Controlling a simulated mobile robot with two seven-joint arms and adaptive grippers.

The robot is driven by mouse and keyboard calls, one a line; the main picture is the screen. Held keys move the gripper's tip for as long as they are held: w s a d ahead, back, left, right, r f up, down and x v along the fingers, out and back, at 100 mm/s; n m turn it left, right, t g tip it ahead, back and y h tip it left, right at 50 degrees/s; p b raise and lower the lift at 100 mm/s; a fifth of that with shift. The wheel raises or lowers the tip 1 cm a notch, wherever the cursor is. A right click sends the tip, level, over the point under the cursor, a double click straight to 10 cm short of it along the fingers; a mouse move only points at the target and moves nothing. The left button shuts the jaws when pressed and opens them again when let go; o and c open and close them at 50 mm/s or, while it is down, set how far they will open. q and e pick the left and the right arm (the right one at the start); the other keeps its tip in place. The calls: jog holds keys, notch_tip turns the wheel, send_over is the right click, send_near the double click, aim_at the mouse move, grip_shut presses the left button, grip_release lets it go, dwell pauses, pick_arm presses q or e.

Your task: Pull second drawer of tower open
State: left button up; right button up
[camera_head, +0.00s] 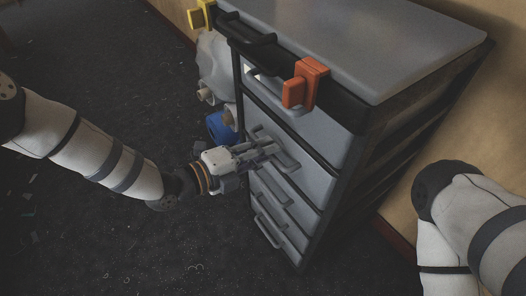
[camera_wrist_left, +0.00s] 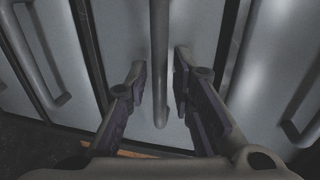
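The drawer tower (camera_head: 345,40) stands upright with a grey top, a dark frame and several grey drawer fronts, all looking shut. My left gripper (camera_head: 270,149) is at the second drawer's handle (camera_head: 286,157), counting from the top. In the left wrist view, a vertical-looking handle bar (camera_wrist_left: 160,60) passes between the two fingers of my left gripper (camera_wrist_left: 161,88). The fingers are apart, with a gap showing on each side of the bar. The fingertips partly hide the handle in the head view. My right gripper is out of view; only my right arm shows.
Below the left gripper are lower drawer handles (camera_head: 270,231). White and blue rolls (camera_head: 219,127) stand beside the tower. The dark floor (camera_head: 90,220) in front is mostly clear.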

pick_arm(q)
grip_shut()
jog(key=f+p+v, duration=0.2)
jog(key=p+v, duration=0.1)
jog(key=v, duration=0.8)
jog(key=f+p+v, duration=0.2)
jog(key=p+v, duration=0.2)
jog(key=v, duration=0.8)
jog(key=shift+s+a+f, duration=0.3)
jog(key=shift+a+f, duration=0.05)
jog(key=shift+a, duration=0.1)
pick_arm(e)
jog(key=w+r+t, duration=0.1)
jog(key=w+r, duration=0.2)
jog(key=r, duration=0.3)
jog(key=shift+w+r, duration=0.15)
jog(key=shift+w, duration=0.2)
pick_arm(q)
jog(key=shift+o, duration=2.4)
grip_release()
